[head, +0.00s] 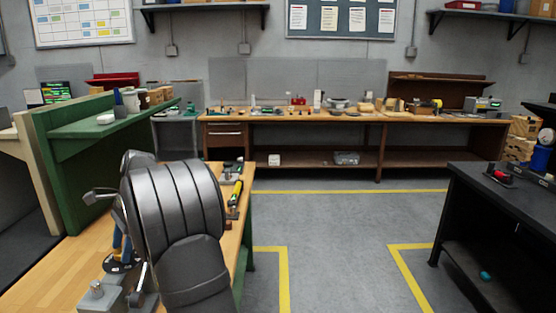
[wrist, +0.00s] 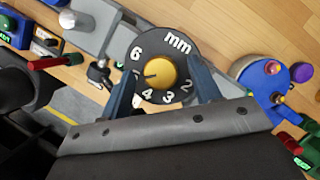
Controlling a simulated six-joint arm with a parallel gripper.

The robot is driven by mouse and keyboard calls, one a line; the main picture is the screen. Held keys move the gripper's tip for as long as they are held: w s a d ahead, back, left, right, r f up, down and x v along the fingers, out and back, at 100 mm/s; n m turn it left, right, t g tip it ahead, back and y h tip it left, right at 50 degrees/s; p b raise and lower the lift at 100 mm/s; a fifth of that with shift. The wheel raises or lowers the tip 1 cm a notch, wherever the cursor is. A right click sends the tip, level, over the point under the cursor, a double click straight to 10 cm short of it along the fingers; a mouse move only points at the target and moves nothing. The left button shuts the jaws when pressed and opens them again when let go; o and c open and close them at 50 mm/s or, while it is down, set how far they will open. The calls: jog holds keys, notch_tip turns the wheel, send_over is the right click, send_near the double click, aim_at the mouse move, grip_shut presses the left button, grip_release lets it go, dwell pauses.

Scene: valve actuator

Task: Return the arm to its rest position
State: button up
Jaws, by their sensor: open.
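My gripper (wrist: 162,74) shows in the wrist view as two blue fingers, open, one on each side of a round black dial (wrist: 146,92). The dial has white numbers, the letters "mm" and a yellow centre knob (wrist: 161,71). I cannot tell whether the fingers touch the dial or are just above it. In the head view my arm is bent down over the wooden bench (head: 62,285) at the left. A blue finger of the gripper shows low beside it, just over a dark disc (head: 121,266); the rest is hidden behind my arm.
Around the dial stand a red-handled lever (wrist: 55,62), a key switch (wrist: 100,72) and a blue box with buttons (wrist: 272,82). In the head view a green shelf unit (head: 95,125) stands behind the bench, and tools (head: 236,195) lie right of my arm. The floor (head: 335,230) is clear.

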dwell(0.3)
jog(key=v, duration=1.7)
jog(key=x, duration=1.6)
jog(key=shift+s+a+f, duration=0.1)
jog(key=shift+s+f, duration=0.05)
jog(key=shift+f, duration=0.2)
jog(key=shift+f+m, duration=0.15)
jog(key=shift+m, duration=0.15)
jog(key=m+t, duration=0.1)
jog(key=m, duration=0.2)
jog(key=shift+s+m+y, duration=0.15)
jog(key=shift+m+y, duration=0.15)
jog(key=shift+y, duration=0.1)
jog(key=m+t, duration=0.1)
jog(key=m, duration=0.1)
jog(key=m+t, duration=0.1)
jog(key=m, duration=0.1)
jog(key=shift+s+m+y, duration=0.1)
jog(key=shift+m+y, duration=0.2)
jog(key=shift+m, duration=0.1)
jog(key=shift+v, duration=2.8)
jog(key=shift+o, duration=0.2)
